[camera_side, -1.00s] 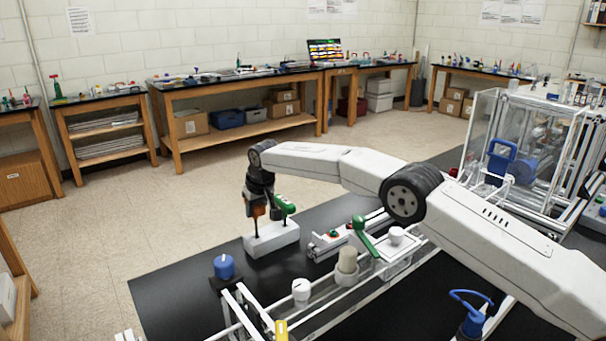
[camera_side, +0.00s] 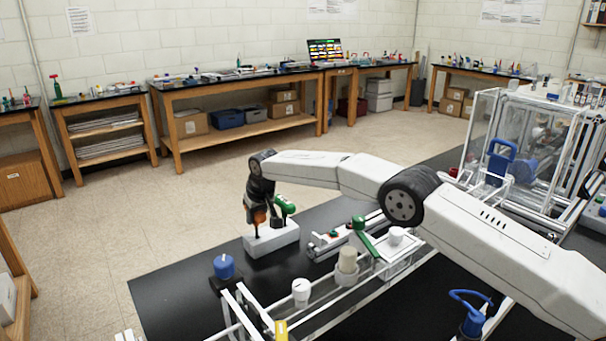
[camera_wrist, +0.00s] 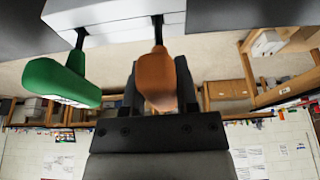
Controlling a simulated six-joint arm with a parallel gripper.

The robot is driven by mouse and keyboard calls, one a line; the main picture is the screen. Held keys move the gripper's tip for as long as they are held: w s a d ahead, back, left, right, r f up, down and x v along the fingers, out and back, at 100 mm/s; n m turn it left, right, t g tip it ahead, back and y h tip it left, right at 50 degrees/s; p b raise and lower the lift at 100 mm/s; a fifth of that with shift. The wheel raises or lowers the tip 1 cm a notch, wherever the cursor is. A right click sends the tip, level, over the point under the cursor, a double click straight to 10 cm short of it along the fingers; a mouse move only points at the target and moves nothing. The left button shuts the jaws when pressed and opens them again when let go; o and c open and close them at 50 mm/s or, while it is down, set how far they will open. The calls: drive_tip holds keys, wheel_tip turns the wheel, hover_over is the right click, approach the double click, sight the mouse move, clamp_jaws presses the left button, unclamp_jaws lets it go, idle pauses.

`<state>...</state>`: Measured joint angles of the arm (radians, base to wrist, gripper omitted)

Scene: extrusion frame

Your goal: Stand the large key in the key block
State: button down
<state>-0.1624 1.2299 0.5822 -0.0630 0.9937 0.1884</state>
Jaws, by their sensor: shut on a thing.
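The key block (camera_side: 272,240) is a pale oblong block on the black bench; it shows along the top of the wrist view (camera_wrist: 115,14). My gripper (camera_side: 259,205) is above its left part, pointing down. It is shut on a key with an orange handle (camera_wrist: 157,80); one jaw shows on each side of the handle. The orange key is upright, its dark shank reaching the block's top; I cannot tell how deep the tip sits. A green-handled key (camera_side: 285,204) stands in the block to the right; in the wrist view its green handle (camera_wrist: 65,83) is left of my gripper.
A blue knob (camera_side: 224,266) on a dark base stands front left of the block. A rail fixture with a green lever (camera_side: 362,235) lies to the right. White cups and frame bars are in front. Bare bench lies left of the block.

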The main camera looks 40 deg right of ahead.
drive_tip(key=shift+f, duration=0.4)
drive_tip(key=shift+c, duration=1.4)
unclamp_jaws()
drive_tip(key=shift+r, duration=0.15)
drive_tip(key=shift+v, duration=3.8)
drive_tip(key=shift+a, duration=0.1)
